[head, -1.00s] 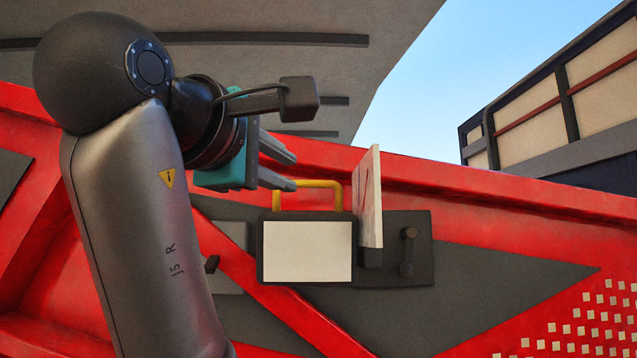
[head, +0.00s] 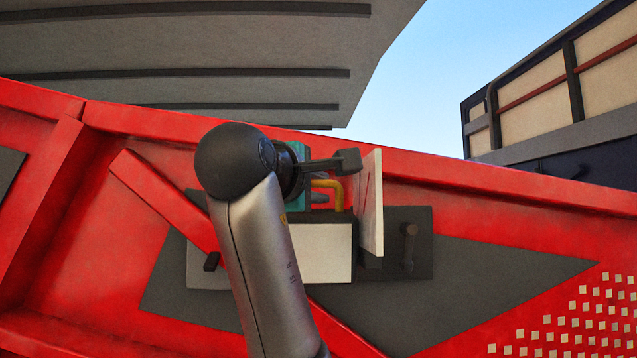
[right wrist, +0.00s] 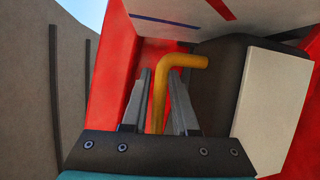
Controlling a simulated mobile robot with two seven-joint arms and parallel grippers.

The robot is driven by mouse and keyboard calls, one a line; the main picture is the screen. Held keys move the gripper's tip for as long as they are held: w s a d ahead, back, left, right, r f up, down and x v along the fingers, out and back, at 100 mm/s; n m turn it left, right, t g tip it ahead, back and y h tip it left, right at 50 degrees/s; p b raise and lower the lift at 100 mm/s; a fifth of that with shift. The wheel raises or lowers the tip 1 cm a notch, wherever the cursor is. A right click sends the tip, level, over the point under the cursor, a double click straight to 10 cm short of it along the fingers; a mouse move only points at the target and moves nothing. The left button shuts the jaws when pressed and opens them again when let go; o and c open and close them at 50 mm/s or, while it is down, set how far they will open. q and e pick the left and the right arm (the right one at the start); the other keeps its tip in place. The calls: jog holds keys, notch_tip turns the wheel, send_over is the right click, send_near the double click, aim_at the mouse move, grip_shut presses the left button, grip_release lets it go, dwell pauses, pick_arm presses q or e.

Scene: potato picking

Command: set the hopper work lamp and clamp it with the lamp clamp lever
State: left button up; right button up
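The work lamp (head: 328,253) has a pale rectangular face, a dark housing and a yellow handle (head: 337,189) on top. It hangs at a dark mounting plate on the red machine side. The lamp clamp lever (head: 409,247), a small dark lever with a round knob, stands to its right on that plate. My right gripper (head: 320,198) is at the handle, partly hidden by my arm. In the right wrist view, the fingers of my right gripper (right wrist: 160,78) stand on either side of the yellow handle (right wrist: 159,105), apart, with narrow gaps. My left gripper is not in view.
A white upright board (head: 371,203) with a red mark stands just right of the lamp, close to my right gripper. Grey ribbed panelling (head: 200,52) is overhead. The space right of the lever is free.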

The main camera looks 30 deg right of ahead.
jog(key=shift+c, duration=0.3)
grip_shut()
dwell(1.1)
